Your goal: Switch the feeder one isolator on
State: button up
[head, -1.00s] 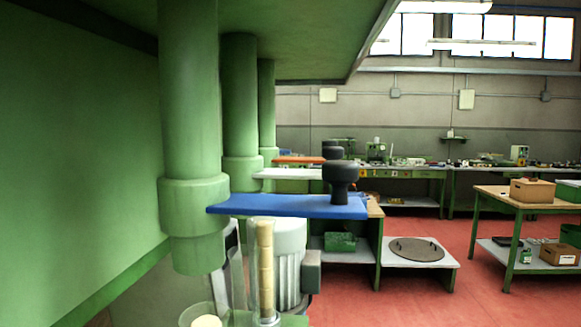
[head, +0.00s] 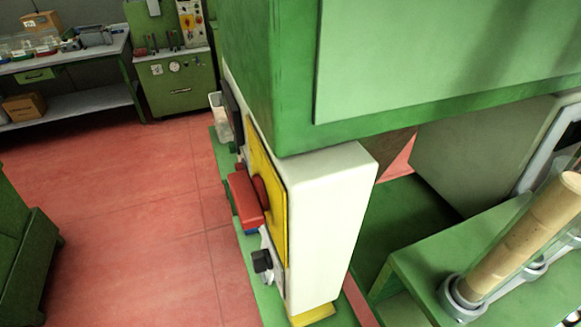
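A white switch box (head: 332,210) hangs under the green machine housing in the head view, seen at a steep angle. On its left-facing side is a yellow plate (head: 265,180) with a red rotary handle (head: 246,199) sticking out, which looks like an isolator. Below it is a small black knob (head: 262,261). Another dark fitting (head: 233,112) shows farther along the same side. I cannot read any label, nor tell which feeder the handle belongs to or its on or off position. My gripper is not in view.
A clear tube with stacked corks (head: 520,238) stands at right. The green housing (head: 290,70) overhangs the box. A small white container (head: 220,118) is behind it. Red floor (head: 140,210) is open at left, with a green cabinet (head: 25,250) at the left edge.

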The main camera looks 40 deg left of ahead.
aim_at(249, 195)
jog(key=u, duration=1.3)
jog(key=k+l+u, duration=0.15)
jog(key=u, duration=0.15)
jog(key=k+l+u, duration=0.2)
jog(key=u, duration=0.15)
